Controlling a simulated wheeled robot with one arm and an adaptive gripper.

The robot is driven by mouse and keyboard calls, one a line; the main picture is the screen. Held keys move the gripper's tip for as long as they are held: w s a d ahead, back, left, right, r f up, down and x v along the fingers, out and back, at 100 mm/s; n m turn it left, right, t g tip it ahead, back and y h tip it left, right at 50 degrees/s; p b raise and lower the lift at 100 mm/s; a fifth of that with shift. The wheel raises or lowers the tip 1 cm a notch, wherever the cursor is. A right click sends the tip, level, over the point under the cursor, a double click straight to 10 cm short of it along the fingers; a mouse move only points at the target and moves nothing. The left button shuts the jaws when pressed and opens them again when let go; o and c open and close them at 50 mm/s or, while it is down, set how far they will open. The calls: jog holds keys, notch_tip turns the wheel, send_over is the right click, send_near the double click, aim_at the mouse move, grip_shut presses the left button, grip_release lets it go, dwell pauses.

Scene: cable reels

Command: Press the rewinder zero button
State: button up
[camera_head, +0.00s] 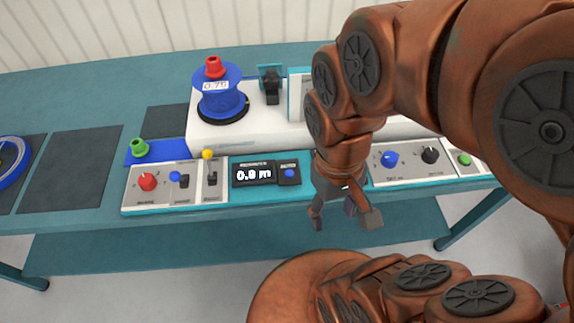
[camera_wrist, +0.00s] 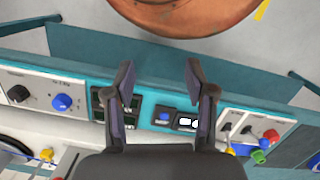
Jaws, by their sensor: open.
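The small blue button (camera_head: 289,173) sits on a dark square plate, just right of the display (camera_head: 254,173) on the front panel. The display shows white digits in metres; the first is 0, and the decimal is too blurred to be sure of. In the wrist view the blue button (camera_wrist: 164,116) shows between my fingers, with the display (camera_wrist: 187,123) partly behind one finger. My gripper (camera_head: 344,214) is open and empty, in front of the panel and to the right of the button, apart from it. The label by the button is too small to read.
The left panel has a red knob (camera_head: 147,182) and two levers with blue and yellow (camera_head: 208,154) tips. A blue reel (camera_head: 219,92) with a red cap stands on the white machine behind. To the right are a blue knob (camera_head: 389,159), a black knob (camera_head: 430,155) and a green button (camera_head: 464,160).

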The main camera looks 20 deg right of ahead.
grip_shut()
dwell(1.4)
